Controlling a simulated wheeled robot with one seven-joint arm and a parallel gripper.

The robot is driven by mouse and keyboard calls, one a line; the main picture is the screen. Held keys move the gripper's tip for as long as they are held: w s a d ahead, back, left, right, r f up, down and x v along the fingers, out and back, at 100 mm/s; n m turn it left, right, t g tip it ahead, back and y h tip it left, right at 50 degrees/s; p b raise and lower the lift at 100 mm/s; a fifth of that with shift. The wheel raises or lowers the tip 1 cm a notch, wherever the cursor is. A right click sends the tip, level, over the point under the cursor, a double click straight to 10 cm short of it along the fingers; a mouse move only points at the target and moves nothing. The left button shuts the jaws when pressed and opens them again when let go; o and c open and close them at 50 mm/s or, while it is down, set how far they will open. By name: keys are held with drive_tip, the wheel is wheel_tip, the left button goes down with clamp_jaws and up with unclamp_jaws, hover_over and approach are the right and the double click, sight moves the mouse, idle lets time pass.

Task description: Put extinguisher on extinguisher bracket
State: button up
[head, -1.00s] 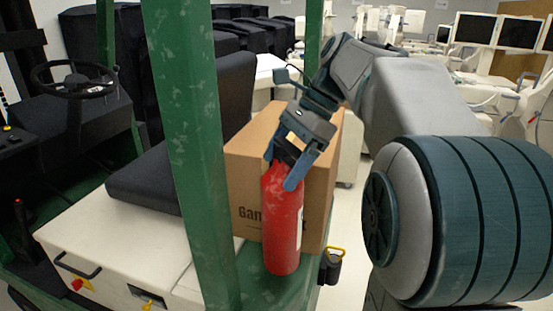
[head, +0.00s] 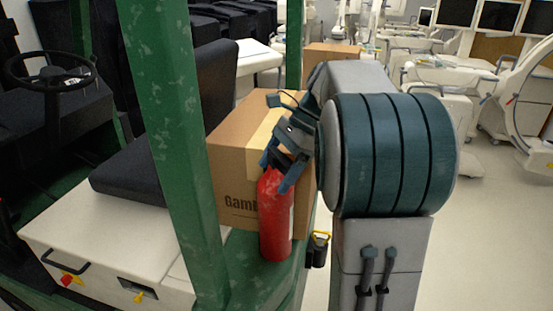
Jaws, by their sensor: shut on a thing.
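The red extinguisher (head: 275,222) stands upright at the rear of the green cart, in front of the cardboard box. Its base appears to meet the green deck (head: 245,272), but I cannot tell whether it touches. My gripper (head: 279,177) is shut on the top of the extinguisher, its blue-grey fingers on either side of the neck. The valve and handle are mostly hidden by the fingers. A small black holder with a yellow loop (head: 319,249) is on the cart's edge, just right of the extinguisher and apart from it; it may be the extinguisher bracket.
The cardboard box (head: 233,150) sits close behind the extinguisher. A green post (head: 172,130) rises to the left, near the black seat (head: 135,178) and white seat base (head: 100,240). Open floor (head: 475,240) lies right of my arm, with medical machines farther back.

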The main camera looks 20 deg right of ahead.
drive_tip(key=shift+r, duration=0.1)
drive_tip(key=o, duration=1.8)
drive_tip(key=shift+o, duration=0.2)
drive_tip(key=v, duration=1.2)
drive_tip(key=shift+s+a, duration=0.1)
